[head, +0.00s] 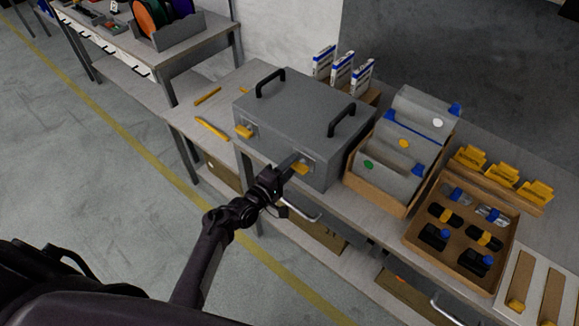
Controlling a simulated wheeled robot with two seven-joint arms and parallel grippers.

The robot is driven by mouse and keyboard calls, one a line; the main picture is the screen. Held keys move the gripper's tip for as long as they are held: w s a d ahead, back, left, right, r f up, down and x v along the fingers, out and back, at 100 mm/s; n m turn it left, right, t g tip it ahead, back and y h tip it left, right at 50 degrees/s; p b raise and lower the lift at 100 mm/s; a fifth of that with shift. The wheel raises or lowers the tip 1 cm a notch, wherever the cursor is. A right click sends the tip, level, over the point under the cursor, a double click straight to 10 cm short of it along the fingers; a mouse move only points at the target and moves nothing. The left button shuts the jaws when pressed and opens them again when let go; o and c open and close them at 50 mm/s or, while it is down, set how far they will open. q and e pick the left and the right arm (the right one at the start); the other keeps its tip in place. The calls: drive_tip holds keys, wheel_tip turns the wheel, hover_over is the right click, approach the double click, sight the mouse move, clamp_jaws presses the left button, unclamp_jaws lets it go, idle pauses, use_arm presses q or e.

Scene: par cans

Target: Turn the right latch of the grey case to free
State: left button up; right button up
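The grey case (290,105) stands closed on the workbench, with two black handles on its lid. Its left latch (244,131) is yellow and sits on the front face near the left corner. Its right latch (301,169) is also yellow and sits lower on the front face, towards the right. My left gripper (290,165) is right at the right latch and overlaps its left part. I cannot tell whether the fingers are open or closed on it. My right gripper is not in view.
A wooden box of grey folders (376,190) stands close to the case's right. Further right is a tray (408,236) of small black and clear parts. Yellow bars (212,129) lie left of the case. A drawer handle (301,212) juts out below my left gripper.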

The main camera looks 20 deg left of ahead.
use_arm(q)
drive_tip(key=shift+s, duration=0.1)
drive_tip(key=b+v, duration=0.1)
drive_tip(key=v, duration=0.6)
drive_tip(key=shift+s+a, duration=0.15)
drive_tip(key=shift+s, duration=0.15)
idle(0.3)
drive_tip(key=s+d+f+m+g+y+b, duration=0.15)
drive_tip(key=s+f+m+g, duration=0.35)
drive_tip(key=f, duration=0.8)
drive_tip(key=s+d+f+m+g+y+b, duration=0.1)
drive_tip(key=s+d+f+m+g, duration=0.15)
drive_tip(key=s+f, duration=0.75)
drive_tip(key=s+a+f+m+g+y, duration=0.2)
drive_tip(key=s+f+m+g, duration=0.2)
drive_tip(key=s+f, duration=0.6)
drive_tip(key=s+a+f+m+g+y+b, duration=0.1)
drive_tip(key=s+a+f+m+g, duration=0.2)
drive_tip(key=s+f, duration=0.7)
drive_tip(key=s+m+g, duration=0.1)
drive_tip(key=s+m, duration=0.1)
drive_tip(key=s, duration=0.4)
drive_tip(key=shift+s+f+y+b, duration=0.3)
drive_tip(key=shift+f+y, duration=0.05)
drive_tip(key=shift+f, duration=0.05)
